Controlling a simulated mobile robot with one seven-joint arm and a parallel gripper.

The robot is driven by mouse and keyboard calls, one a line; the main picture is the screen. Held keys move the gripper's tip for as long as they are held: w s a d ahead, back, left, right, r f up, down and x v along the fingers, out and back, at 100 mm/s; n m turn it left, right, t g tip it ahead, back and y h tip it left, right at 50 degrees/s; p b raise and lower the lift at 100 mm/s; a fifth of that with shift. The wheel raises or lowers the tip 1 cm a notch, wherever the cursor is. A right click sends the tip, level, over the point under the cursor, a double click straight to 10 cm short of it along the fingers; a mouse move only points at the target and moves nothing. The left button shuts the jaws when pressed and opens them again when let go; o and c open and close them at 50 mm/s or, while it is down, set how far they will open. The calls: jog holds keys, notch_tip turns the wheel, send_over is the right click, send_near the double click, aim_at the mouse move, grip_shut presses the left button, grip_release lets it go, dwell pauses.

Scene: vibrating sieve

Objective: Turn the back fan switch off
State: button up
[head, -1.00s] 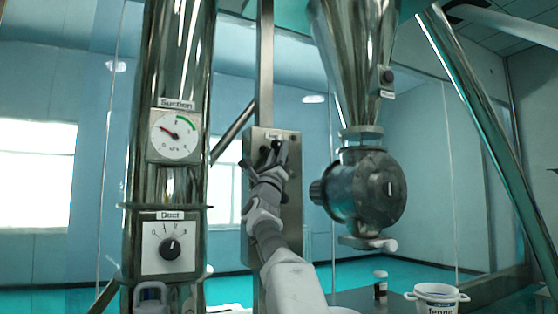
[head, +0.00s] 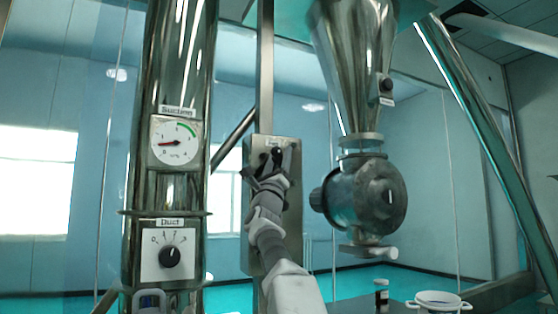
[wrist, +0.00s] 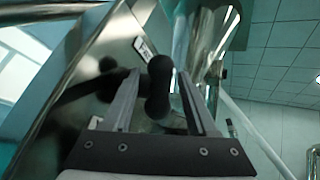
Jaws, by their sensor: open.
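A steel switch box (head: 293,222) with a small label, partly unreadable, is mounted on a post in the middle of the head view. A black round-ended lever (wrist: 159,68) stands out from the box face in the wrist view. My gripper (wrist: 160,82) is open, one finger on each side of the lever, and any contact cannot be told. In the head view my gripper (head: 272,163) is at the upper part of the box and covers much of it. The suction gauge (head: 176,142) on the steel duct has its needle low on the left, near the scale's start.
The Duct knob (head: 170,256) is on the steel column at left. A steel hopper (head: 350,60) and round valve housing (head: 372,197) stand close right of the box. A white tub (head: 438,300) and a dark bottle (head: 381,293) are at lower right.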

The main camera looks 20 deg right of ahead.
jog(key=b+v, duration=0.9)
jog(key=v, duration=0.8)
jog(key=shift+a, duration=0.15)
jog(key=shift+s, duration=0.1)
